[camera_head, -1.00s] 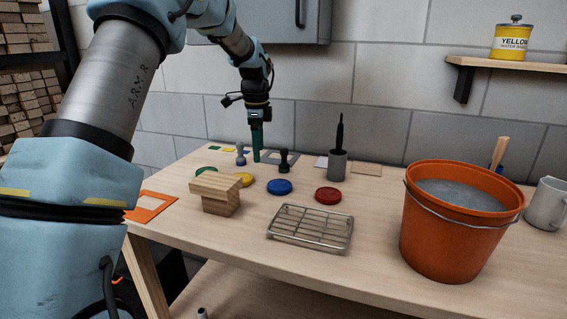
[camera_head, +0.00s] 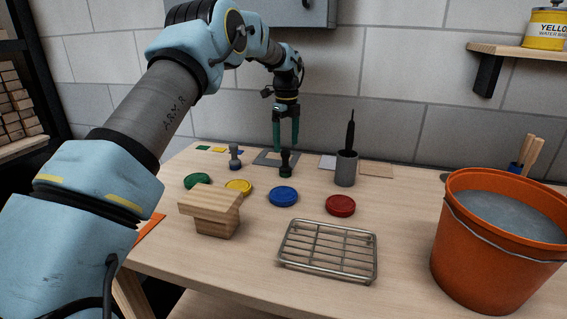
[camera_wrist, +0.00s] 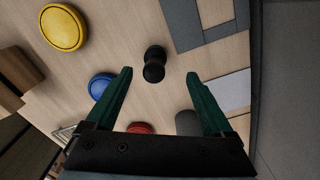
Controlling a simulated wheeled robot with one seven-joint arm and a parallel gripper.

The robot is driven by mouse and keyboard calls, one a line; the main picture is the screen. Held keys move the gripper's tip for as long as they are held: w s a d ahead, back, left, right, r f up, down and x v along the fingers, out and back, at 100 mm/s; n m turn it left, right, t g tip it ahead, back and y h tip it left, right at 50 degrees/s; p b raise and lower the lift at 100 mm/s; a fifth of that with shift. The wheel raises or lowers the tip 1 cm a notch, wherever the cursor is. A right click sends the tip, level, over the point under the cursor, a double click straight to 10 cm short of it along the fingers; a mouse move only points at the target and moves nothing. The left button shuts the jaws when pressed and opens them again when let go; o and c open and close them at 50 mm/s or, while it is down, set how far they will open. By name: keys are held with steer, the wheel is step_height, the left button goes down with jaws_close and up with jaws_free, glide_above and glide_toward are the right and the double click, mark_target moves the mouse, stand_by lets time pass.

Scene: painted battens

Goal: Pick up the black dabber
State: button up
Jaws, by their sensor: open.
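The black dabber (camera_head: 286,163) stands upright on the table, behind the blue disc. In the wrist view the black dabber (camera_wrist: 154,65) lies ahead of my fingertips, roughly centred between them and apart from both. My gripper (camera_head: 286,146) is open and points down at the dabber, its green fingers just above or around the top; the head view does not show which. In the wrist view my gripper (camera_wrist: 160,76) holds nothing.
A grey dabber (camera_head: 235,157) stands to the left, and a grey cup (camera_head: 346,169) with a dark tool to the right. Blue (camera_head: 283,196), yellow (camera_head: 239,187), green (camera_head: 197,181) and red (camera_head: 340,205) discs lie in front. A wire rack (camera_head: 328,250) and orange bucket (camera_head: 490,240) stand nearer.

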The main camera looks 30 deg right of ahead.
mark_target(286, 166)
step_height(286, 166, down, 3)
steer(key=shift+r+p, duration=0.2)
steer(key=shift+p, duration=0.1)
steer(key=shift+s+a+f+p, duration=0.15)
steer(key=shift+f+p, duration=0.3)
steer(key=shift+f, duration=0.4)
steer(key=shift+s+a+f+p, duration=0.1)
steer(key=shift+f+p, duration=0.4)
steer(key=shift+f, duration=0.4)
steer(key=shift+s+a+f+p, duration=0.15)
steer(key=shift+f+p, duration=0.3)
steer(key=shift+f, duration=0.4)
steer(key=shift+d, duration=0.1)
jaws_close()
